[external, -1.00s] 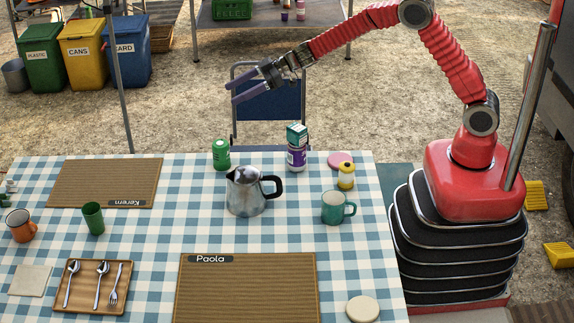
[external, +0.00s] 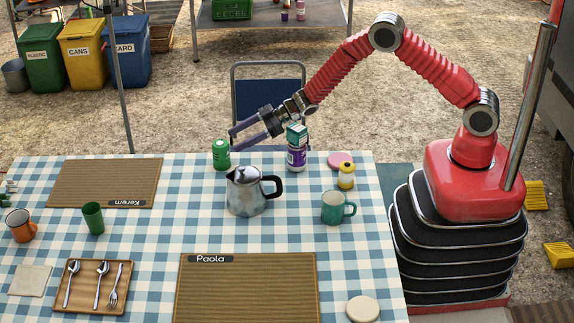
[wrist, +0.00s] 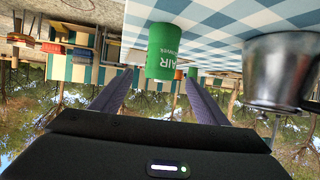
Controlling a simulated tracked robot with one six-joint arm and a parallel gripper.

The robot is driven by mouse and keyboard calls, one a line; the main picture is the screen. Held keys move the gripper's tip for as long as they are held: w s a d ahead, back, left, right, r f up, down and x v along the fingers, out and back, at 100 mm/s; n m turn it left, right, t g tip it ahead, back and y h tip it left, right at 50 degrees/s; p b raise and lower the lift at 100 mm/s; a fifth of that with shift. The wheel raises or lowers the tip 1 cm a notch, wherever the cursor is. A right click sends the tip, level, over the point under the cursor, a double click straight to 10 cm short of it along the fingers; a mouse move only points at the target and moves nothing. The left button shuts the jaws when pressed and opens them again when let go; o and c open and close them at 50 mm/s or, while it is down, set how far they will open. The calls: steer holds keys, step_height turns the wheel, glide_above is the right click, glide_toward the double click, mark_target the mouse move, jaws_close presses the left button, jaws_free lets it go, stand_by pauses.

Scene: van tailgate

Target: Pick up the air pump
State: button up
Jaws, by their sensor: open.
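A small green canister (external: 221,154) with "AIR" lettering stands at the far edge of the checked table; it is the only thing in view whose label suggests the air pump. In the wrist view the canister (wrist: 163,50) appears upside down, ahead of and between my fingers. My gripper (external: 233,140) is open and empty, just right of the canister and a little above the table's far edge. In the wrist view its two purple fingers (wrist: 158,80) are spread wide. Whether they touch the canister cannot be told.
A metal moka pot (external: 246,192) stands near the canister, right-front of it. A purple bottle (external: 296,157) with a teal-and-white box (external: 297,133) at its top stands close right, beside my wrist. A teal mug (external: 335,207) and yellow-white bottle (external: 346,176) are farther right.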

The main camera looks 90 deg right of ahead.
mark_target(221, 146)
steer(key=shift+x, duration=1.2)
steer(key=shift+x, duration=2.55)
steer(key=shift+r, duration=0.1)
steer(key=c, duration=1.4)
steer(key=shift+o, duration=0.2)
steer(key=shift+r, duration=0.1)
step_height(221, 146, up, 10)
